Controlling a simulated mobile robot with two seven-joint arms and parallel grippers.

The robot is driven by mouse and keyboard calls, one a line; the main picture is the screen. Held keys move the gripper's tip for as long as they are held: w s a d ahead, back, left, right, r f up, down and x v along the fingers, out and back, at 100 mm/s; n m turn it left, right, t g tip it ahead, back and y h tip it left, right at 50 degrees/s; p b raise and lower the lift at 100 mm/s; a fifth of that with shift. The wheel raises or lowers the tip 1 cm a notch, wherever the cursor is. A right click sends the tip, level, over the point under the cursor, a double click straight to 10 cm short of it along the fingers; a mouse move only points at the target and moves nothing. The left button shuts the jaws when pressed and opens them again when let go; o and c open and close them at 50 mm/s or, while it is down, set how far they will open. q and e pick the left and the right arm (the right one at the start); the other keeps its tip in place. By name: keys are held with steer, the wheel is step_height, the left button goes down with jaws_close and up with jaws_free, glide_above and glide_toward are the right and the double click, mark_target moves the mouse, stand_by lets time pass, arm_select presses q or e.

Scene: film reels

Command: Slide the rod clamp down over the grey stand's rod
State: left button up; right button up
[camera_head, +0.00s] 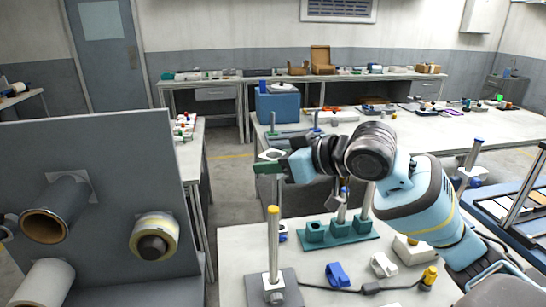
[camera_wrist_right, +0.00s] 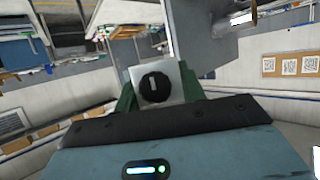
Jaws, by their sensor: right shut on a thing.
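My right gripper (camera_head: 269,165) reaches in from the right and is shut on a pale rod clamp (camera_head: 271,155). In the right wrist view the clamp (camera_wrist_right: 174,72) is a pale block with a round black knob, between the green fingers (camera_wrist_right: 158,92). The grey stand (camera_head: 287,281) is on the near table, and its upright metal rod (camera_head: 273,245) has a yellow tip. In the head view the clamp is above the rod's tip, with a visible gap between them. I cannot tell how exactly they line up in depth. My left gripper is not in view.
A teal base (camera_head: 345,237) with upright posts stands behind the grey stand, to its right. A blue part (camera_head: 337,274) and a white part (camera_head: 384,264) lie nearby. A dark cable (camera_head: 330,289) crosses the near table. A grey panel (camera_head: 100,150) with rolls stands at left.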

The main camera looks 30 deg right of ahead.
step_height(320, 180, down, 4)
steer(key=shift+r, duration=0.25)
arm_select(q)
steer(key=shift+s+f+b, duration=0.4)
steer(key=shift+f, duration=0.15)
arm_select(e)
steer(key=shift+f, duration=2.65)
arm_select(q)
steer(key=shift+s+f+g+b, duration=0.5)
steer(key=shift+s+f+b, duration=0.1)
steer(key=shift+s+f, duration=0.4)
arm_select(e)
glide_above(274, 248)
steer(key=w, duration=0.1)
steer(key=shift+d+f, duration=0.15)
steer(key=shift+f, duration=1.1)
steer(key=shift+d+f, duration=0.1)
steer(key=shift+f, duration=1.15)
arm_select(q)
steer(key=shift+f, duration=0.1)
arm_select(e)
steer(key=shift+f, duration=0.15)
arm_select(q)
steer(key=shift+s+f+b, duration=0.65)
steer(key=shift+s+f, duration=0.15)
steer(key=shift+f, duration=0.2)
arm_select(e)
steer(key=shift+f, duration=2.4)
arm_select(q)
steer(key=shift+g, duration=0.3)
